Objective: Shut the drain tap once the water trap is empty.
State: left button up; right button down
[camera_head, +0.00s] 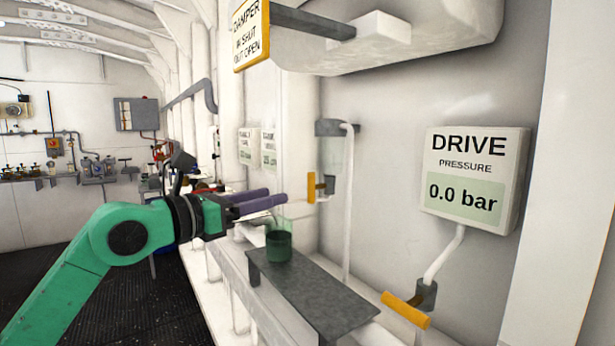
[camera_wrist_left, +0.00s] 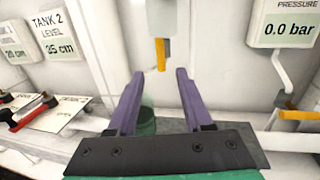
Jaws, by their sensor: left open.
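The water trap (camera_head: 333,155) is a see-through bowl under a grey bracket on the wall. I cannot clearly make out any water in it. The drain tap's yellow handle (camera_head: 311,187) hangs upright below it; in the left wrist view the handle (camera_wrist_left: 160,54) shows just beyond and between my fingertips. My left gripper (camera_head: 282,197) is open and empty, its purple fingers pointing at the handle, apart from it. A clear cup with a dark green lower part (camera_head: 279,246) stands below the gripper; the left wrist view shows it (camera_wrist_left: 147,122) partly behind a finger. My right gripper is not in view.
The cup stands on a grey shelf (camera_head: 325,297). A white pipe (camera_head: 348,220) runs down beside the trap. A DRIVE PRESSURE display (camera_head: 470,180) reads 0.0 bar, above another yellow handle (camera_head: 407,310). A damper sign (camera_head: 250,35) and lever hang overhead.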

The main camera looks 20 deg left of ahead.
aim_at(318, 187)
pick_arm(q)
jog(key=p+x, duration=0.3)
jog(key=x, duration=0.7)
jog(key=shift+w+d+p, duration=0.2)
jog(key=shift+w+p, duration=0.05)
jog(key=shift+p, duration=0.05)
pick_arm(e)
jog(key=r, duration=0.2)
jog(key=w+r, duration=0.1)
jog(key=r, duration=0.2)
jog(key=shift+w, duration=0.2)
pick_arm(q)
grip_shut()
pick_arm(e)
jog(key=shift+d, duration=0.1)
